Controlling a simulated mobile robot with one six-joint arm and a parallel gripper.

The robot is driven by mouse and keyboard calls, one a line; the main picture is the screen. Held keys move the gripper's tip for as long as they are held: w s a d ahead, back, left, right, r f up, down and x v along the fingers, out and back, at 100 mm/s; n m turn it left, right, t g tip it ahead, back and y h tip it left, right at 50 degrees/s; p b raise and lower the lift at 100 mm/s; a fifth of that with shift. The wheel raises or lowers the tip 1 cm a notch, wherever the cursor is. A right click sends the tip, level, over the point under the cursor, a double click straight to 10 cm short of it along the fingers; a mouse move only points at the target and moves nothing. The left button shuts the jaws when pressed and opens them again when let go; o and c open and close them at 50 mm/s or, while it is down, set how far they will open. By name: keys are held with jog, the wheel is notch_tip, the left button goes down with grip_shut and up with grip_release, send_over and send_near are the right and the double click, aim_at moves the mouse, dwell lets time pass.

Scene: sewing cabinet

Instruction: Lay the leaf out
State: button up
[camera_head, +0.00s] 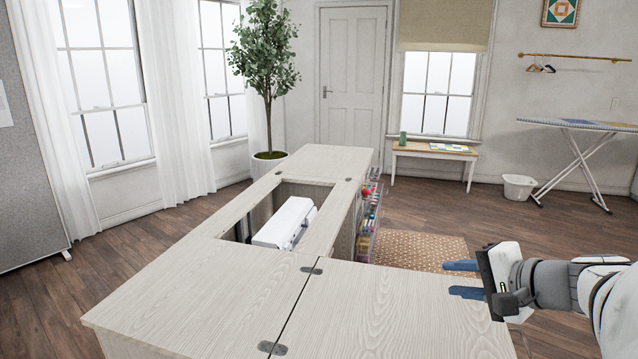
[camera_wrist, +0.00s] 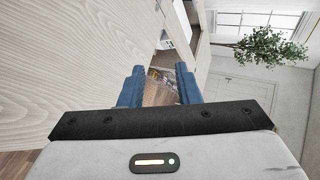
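The sewing cabinet's pale wood top (camera_head: 205,290) fills the foreground of the head view. A leaf panel (camera_head: 390,315) joins its right side at a seam with two dark hinges. The leaf lies out to the right, about flat; I cannot tell if it is exactly level. My gripper (camera_head: 464,279) is at the leaf's far right corner in the head view, its blue fingers apart and empty, pointing left. I cannot tell whether it touches the leaf. In the wrist view, my gripper (camera_wrist: 160,88) is open, with a pale wood surface (camera_wrist: 60,70) to its left.
A white sewing machine (camera_head: 286,224) sits in the cabinet's opening. Small colored items fill clear racks (camera_head: 368,215) on the cabinet's right side. A patterned rug (camera_head: 420,252) lies beyond the leaf. A bench (camera_head: 432,150), basket (camera_head: 518,187) and ironing board (camera_head: 580,125) stand farther back, with open floor before them.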

jog(key=s+a+r+n+g+h+p, duration=0.3)
jog(key=s+a+n+g+h+p, duration=0.3)
jog(key=s+a+n+p, duration=0.5)
jog(key=shift+s+n+g+p, duration=0.4)
jog(key=shift+s+g+p, duration=0.5)
jog(key=shift+p, duration=0.35)
jog(key=shift+w+d, duration=0.1)
